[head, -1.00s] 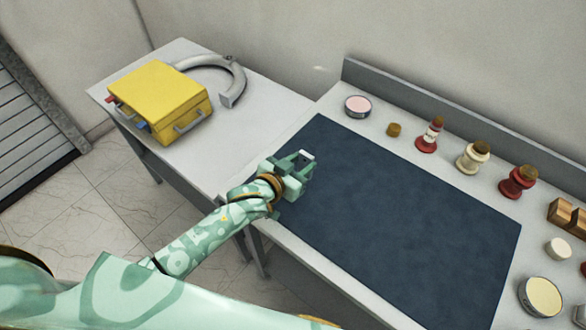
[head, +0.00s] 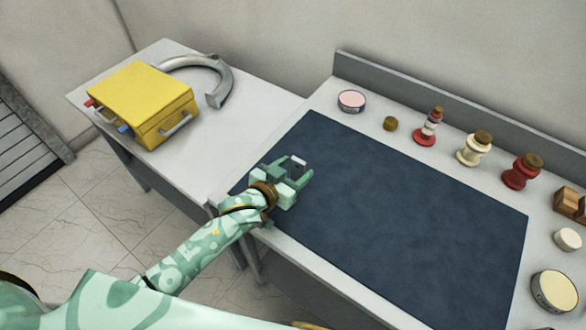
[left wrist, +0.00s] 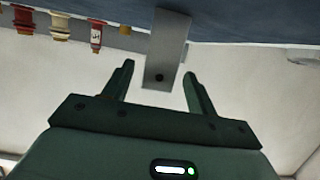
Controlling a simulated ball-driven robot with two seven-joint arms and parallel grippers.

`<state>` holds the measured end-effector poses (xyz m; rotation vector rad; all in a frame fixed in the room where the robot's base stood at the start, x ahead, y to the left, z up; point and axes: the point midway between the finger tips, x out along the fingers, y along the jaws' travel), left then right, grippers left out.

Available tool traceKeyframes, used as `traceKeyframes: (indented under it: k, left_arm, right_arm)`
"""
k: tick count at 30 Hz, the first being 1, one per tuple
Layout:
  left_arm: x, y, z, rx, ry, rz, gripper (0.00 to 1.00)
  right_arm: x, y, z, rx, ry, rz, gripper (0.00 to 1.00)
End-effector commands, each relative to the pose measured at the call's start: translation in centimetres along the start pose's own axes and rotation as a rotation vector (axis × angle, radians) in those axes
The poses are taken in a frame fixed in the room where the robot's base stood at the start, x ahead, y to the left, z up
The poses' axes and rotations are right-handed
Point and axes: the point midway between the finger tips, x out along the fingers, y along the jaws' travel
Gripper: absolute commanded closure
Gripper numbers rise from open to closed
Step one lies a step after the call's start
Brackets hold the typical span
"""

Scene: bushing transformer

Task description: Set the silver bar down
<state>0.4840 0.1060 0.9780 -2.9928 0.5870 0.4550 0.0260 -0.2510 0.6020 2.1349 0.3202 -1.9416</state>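The silver bar (head: 298,162) shows in the head view as a small pale end with a dark side, between the fingers of my left gripper (head: 287,172) over the left part of the dark blue mat (head: 400,215). In the left wrist view, where the scene appears upside down, the bar (left wrist: 166,48) has a small dark hole near its end. It reaches to the mat surface and seems to stand upright on it. The fingers of my left gripper (left wrist: 158,72) are spread, with a gap on each side of the bar. My right gripper is not in view.
A yellow case (head: 140,100) and a grey curved piece (head: 222,85) are on the left table. Along the back of the mat are a pink-topped tin (head: 352,101), a red-and-white bushing (head: 427,127) and other bushings. The mat's middle and right are clear.

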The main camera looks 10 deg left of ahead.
Motion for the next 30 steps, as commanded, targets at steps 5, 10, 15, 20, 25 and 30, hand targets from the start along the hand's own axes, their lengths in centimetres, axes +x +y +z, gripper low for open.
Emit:
traceKeyframes:
  k: [5,10,15,20,25,30]
  left_arm:
    - [-0.5,0.0,-0.3,0.0,0.0,0.0,0.42]
    - [-3.7,0.0,-0.4,0.0,-0.002,0.0,0.42]
    - [-7.8,0.0,-0.3,0.0,-0.002,0.0,0.42]
    - [-10.7,0.0,-0.3,0.0,-0.001,-0.001,0.42]
    - [-12.0,0.0,-0.3,0.0,-0.001,-0.001,0.42]
    - [-12.1,0.0,-0.3,0.001,0.001,-0.001,0.42]
  right_arm:
    - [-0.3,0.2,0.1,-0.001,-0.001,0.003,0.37]
    - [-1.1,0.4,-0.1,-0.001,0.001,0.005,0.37]
    - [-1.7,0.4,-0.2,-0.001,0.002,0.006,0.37]
    - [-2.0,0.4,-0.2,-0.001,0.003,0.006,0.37]
    - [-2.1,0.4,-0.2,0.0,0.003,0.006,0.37]
    - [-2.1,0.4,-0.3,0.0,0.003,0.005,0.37]
